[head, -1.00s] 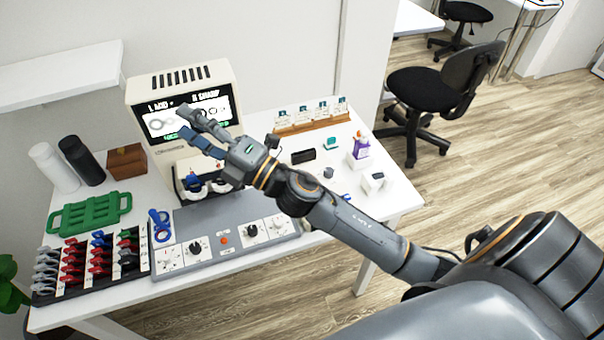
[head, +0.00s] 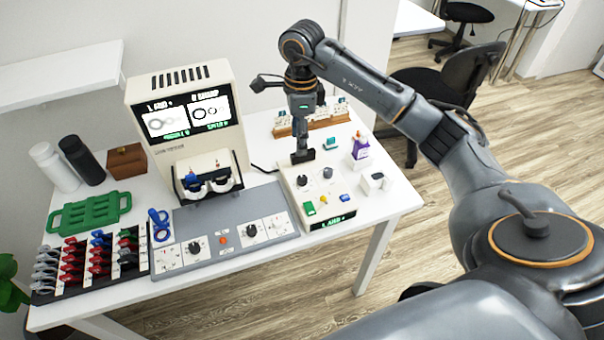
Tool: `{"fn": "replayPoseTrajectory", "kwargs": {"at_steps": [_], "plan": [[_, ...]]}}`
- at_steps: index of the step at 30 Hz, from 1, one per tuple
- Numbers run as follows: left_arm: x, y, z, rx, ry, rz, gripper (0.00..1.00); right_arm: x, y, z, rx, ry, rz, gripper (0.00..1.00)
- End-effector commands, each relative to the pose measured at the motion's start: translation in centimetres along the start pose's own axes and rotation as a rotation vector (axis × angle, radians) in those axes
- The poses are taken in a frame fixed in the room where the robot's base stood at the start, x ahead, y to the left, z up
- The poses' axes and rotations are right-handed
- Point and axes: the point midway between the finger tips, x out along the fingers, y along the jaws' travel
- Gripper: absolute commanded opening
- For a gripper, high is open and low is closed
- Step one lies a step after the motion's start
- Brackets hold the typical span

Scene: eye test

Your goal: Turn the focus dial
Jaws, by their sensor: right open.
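Several dials are in view, and their labels are too small to tell which is the focus dial. A white control box (head: 318,192) at the table's right has a black dial (head: 302,181) and a grey knob (head: 327,172). The grey panel (head: 215,213) in front has a left black dial (head: 194,248) and a right black dial (head: 251,230). My right gripper (head: 300,155) points down, open, over the back of the control box, by a black block (head: 310,154) and behind the black dial. It appears to hold nothing. My left gripper is not in view.
A cream tester with a lit screen (head: 187,116) stands at the back. A green tray (head: 90,213) and a rack of coloured pieces (head: 85,262) are at left. A purple-and-white bottle (head: 360,149) and a white block (head: 375,182) stand right of the box.

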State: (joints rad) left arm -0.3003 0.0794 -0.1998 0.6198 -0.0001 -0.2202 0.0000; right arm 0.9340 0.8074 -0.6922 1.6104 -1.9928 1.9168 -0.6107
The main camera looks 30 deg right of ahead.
Motion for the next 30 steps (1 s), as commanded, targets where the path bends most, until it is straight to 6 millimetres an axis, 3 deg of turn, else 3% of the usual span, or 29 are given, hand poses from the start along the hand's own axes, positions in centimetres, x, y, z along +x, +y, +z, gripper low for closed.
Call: {"fn": "replayPoseTrajectory", "kwargs": {"at_steps": [4,8,21,30], "plan": [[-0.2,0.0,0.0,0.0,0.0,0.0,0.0,0.4,-0.2,-0.9,0.009,0.035,0.001,0.48],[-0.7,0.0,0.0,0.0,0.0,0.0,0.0,2.2,-0.1,-0.9,0.007,0.034,0.004,0.48],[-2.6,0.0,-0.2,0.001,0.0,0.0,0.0,11.1,0.0,-1.1,0.007,0.03,0.003,0.48],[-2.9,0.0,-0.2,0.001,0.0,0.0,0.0,13.5,-0.1,-1.1,0.006,0.028,0.0,0.48]]}}
